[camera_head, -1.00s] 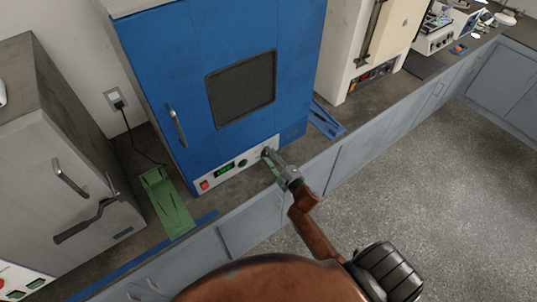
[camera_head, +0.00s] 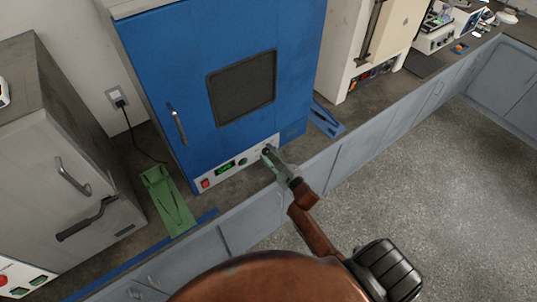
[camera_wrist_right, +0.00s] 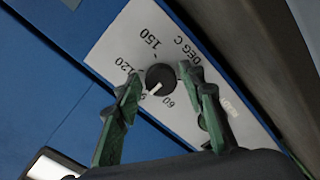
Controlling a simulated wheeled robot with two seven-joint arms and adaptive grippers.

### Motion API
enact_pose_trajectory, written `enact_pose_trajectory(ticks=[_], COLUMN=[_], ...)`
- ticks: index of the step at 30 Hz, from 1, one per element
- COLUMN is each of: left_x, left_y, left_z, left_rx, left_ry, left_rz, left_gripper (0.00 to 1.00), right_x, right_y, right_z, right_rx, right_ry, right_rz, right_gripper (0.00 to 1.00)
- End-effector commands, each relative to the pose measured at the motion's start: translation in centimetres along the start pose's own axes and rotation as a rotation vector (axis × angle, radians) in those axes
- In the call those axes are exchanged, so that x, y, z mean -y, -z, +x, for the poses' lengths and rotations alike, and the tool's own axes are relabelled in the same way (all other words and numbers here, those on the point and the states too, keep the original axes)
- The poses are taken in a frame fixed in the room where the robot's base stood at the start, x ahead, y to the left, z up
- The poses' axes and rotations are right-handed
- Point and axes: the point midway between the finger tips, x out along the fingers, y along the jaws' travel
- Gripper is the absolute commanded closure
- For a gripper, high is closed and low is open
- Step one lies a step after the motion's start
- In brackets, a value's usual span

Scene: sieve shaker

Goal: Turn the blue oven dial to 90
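The blue oven (camera_head: 225,80) stands on the counter with a pale control strip (camera_head: 225,170) along its lower front. In the right wrist view the black dial (camera_wrist_right: 160,78) has a white pointer aimed to the lower left, toward a mark partly hidden by a finger. The numbers 150, 120 and 60 show around it. My right gripper (camera_head: 269,155) is at the dial. In the wrist view its green fingers (camera_wrist_right: 160,79) stand on either side of the dial, apart, with small gaps seeming to show. My left gripper is not in view.
The strip also carries a red switch (camera_head: 205,183), a green-lit display (camera_head: 225,168) and another dark knob (camera_head: 243,161). A grey oven (camera_head: 60,150) stands left, a cream oven (camera_head: 355,40) right. A green stand (camera_head: 168,200) lies on the counter.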

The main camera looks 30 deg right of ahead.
Motion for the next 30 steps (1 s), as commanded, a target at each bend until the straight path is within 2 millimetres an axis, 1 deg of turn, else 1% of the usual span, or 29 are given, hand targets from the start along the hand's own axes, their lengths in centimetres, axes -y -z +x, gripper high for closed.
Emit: enact_pose_trajectory(ticks=[3, 10, 14, 17, 24, 27, 30], left_x=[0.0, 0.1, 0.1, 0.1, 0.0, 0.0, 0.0], left_y=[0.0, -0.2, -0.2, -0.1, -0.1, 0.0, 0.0], left_z=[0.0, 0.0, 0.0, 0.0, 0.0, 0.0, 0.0], left_rx=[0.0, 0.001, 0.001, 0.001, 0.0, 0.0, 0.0], left_ry=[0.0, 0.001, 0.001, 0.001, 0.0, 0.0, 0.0], left_rz=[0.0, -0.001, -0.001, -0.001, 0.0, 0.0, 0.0], left_gripper=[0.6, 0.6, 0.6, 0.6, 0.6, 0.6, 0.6], right_x=[0.0, 0.1, 0.1, 0.2, 0.1, 0.1, 0.1], right_y=[0.1, 0.1, 0.0, 0.0, 0.0, 0.0, 0.0], right_z=[0.0, 0.0, -0.9, -2.5, -7.5, -9.3, -10.7], right_rx=[-0.001, -0.002, 0.0, 0.001, 0.001, 0.001, 0.0], right_ry=[0.0, 0.0, 0.002, 0.003, 0.002, 0.002, 0.001], right_rz=[0.0, 0.0, 0.0, 0.0, 0.0, 0.0, 0.0], right_gripper=[0.55, 0.55, 0.55, 0.55, 0.55, 0.55, 0.55])
